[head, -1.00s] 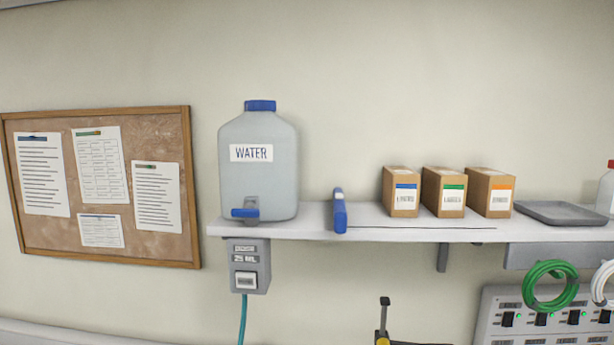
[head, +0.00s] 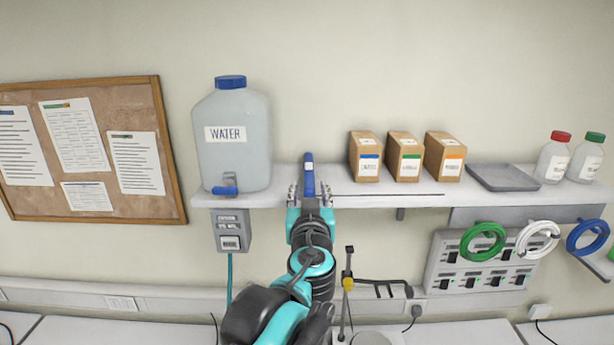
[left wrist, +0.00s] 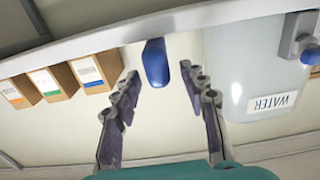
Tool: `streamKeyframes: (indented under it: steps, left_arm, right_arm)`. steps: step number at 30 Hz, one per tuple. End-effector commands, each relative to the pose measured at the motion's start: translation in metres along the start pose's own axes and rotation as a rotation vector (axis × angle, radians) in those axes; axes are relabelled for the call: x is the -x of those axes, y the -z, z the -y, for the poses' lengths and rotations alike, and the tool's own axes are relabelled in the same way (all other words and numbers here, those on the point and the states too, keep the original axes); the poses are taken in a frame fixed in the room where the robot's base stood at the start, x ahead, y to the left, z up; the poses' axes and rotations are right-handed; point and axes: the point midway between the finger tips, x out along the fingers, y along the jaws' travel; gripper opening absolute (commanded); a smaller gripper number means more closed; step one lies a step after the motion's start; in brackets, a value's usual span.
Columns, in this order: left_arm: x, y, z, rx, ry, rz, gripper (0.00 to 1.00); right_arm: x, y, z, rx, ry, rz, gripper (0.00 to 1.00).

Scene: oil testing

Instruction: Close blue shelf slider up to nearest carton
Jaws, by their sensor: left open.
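The blue slider (head: 309,176) stands upright on the white wall shelf (head: 400,200), to the right of the water jug. It also shows in the left wrist view (left wrist: 155,63). The nearest carton (head: 365,157), with a blue-striped label, stands to its right with a clear gap between. Two more cartons with green (head: 404,157) and orange (head: 444,156) stripes follow. My left gripper (head: 310,192) is open at the shelf's front edge. In the left wrist view its fingers (left wrist: 160,82) spread on either side of the slider, with no contact visible. My right gripper is not in view.
The water jug (head: 232,140) with a blue tap stands close left of the slider. A dark slot line (head: 395,194) runs along the shelf. A grey tray (head: 502,177) and two bottles stand farther right. A clamp stand (head: 348,285) is below.

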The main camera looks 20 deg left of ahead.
Motion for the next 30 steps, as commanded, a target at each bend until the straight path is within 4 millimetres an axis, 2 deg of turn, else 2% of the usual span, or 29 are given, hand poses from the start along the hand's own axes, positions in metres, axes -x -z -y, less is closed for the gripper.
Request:
streamKeyframes:
  steps: [3, 9, 20, 25, 30]
  left_arm:
    - [-0.022, 0.001, 0.001, 0.000, 0.003, 0.000, 0.43]
    - [-0.047, 0.001, 0.001, -0.001, 0.002, 0.001, 0.43]
    - [-0.054, 0.000, 0.000, -0.001, 0.000, 0.001, 0.43]
    - [-0.054, 0.000, 0.000, 0.000, 0.000, 0.001, 0.01]
    - [-0.054, 0.000, 0.000, 0.000, 0.000, 0.001, 0.00]
  right_arm:
    - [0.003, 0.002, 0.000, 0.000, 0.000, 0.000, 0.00]
    - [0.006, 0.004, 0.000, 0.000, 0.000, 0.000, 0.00]
    - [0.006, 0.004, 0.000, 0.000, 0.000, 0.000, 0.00]
    - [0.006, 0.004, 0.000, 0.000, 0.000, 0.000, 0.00]
    - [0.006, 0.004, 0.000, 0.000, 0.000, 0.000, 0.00]
